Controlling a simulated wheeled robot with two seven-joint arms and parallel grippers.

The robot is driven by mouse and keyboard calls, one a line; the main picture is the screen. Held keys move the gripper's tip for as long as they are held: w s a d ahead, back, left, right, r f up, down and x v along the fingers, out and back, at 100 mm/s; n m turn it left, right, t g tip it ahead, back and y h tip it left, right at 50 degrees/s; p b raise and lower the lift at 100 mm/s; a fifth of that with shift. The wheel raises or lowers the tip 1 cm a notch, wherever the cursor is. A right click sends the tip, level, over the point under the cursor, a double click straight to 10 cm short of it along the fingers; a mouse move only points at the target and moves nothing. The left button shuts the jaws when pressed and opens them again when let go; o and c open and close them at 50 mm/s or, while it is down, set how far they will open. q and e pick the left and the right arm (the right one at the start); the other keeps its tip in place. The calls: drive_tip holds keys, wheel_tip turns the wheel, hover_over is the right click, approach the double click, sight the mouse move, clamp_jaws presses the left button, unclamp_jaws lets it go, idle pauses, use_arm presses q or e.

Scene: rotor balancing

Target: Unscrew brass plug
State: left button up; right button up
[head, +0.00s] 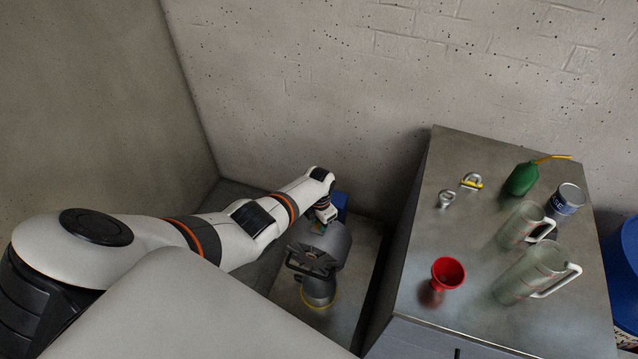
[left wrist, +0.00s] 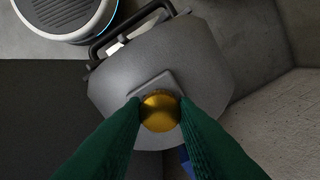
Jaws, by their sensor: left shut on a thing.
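The brass plug (left wrist: 160,112) shows in the left wrist view as a round golden cap on a square boss of a dark grey housing (left wrist: 225,60). In the head view the housing (head: 333,240) stands low near the wall, with a black handle on it. My left gripper (left wrist: 160,114) is shut on the brass plug, one green finger on each side of it. In the head view my left gripper (head: 318,228) is at the top of the housing, and the plug is hidden there. My right gripper is not in view.
A metal cabinet (head: 462,230) on the right bears a red funnel (head: 448,272), two clear jugs (head: 525,224) (head: 530,273), a green oil can (head: 521,180), a tin (head: 568,198) and small metal fittings (head: 446,198). Concrete walls close off the back and left.

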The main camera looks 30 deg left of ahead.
use_arm(q)
drive_tip(key=shift+n, duration=1.1)
drive_tip(key=shift+r+n+p, duration=0.1)
drive_tip(key=shift+n+p, duration=0.25)
drive_tip(key=shift+n, duration=0.15)
drive_tip(key=shift+a+r+n, duration=0.1)
drive_tip(key=shift+n, duration=0.2)
drive_tip(key=shift+n+p, duration=0.3)
drive_tip(key=shift+p, duration=0.1)
drive_tip(key=o, duration=1)
drive_tip(key=shift+o, duration=0.2)
